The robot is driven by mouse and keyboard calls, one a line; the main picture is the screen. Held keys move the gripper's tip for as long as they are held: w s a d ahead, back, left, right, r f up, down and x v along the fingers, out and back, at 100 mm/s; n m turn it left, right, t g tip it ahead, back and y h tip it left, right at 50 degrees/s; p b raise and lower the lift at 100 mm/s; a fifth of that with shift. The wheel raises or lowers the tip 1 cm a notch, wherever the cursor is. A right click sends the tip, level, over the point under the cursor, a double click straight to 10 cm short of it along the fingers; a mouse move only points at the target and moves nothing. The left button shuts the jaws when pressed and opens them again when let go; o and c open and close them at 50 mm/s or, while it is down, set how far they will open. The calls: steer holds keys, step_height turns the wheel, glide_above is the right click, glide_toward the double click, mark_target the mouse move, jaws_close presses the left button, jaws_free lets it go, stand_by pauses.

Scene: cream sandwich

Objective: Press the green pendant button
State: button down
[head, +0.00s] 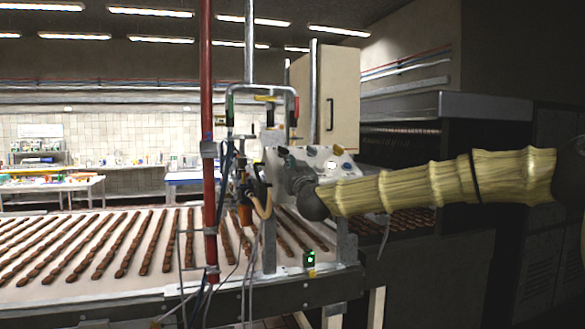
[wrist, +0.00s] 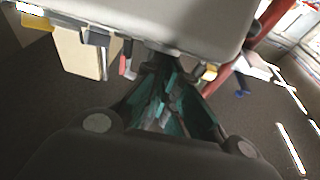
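My gripper (wrist: 160,72) shows in the wrist view as dark fingers with teal pads that come together at the tips; nothing shows between them. In the head view my cream-sleeved arm reaches in from the right, and its dark end is beside the tilted pale panel (head: 340,162), among hoses and cables. A small lit green control (head: 309,258) is on the conveyor's front edge, below and apart from my arm. A green part (head: 229,106) is on the left leg of a hanging grey frame (head: 262,87). I cannot tell which is the pendant button.
A red post (head: 208,130) stands left of my arm's end. The conveyor (head: 120,287) carries rows of brown bars. A dark machine (head: 470,108) stands behind my arm. In the wrist view a pale box (wrist: 180,18) with coloured parts is close above my fingers.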

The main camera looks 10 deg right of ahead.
steer(key=shift+w+d+f, duration=0.1)
steer(key=shift+d+f, duration=0.15)
steer(key=shift+f, duration=0.15)
steer(key=shift+r, duration=0.4)
steer(key=s+b, duration=0.2)
steer(key=s, duration=0.9)
steer(key=shift+s+d+r, duration=0.25)
steer(key=shift+s+r, duration=0.15)
steer(key=shift+f, duration=0.1)
stand_by(0.9)
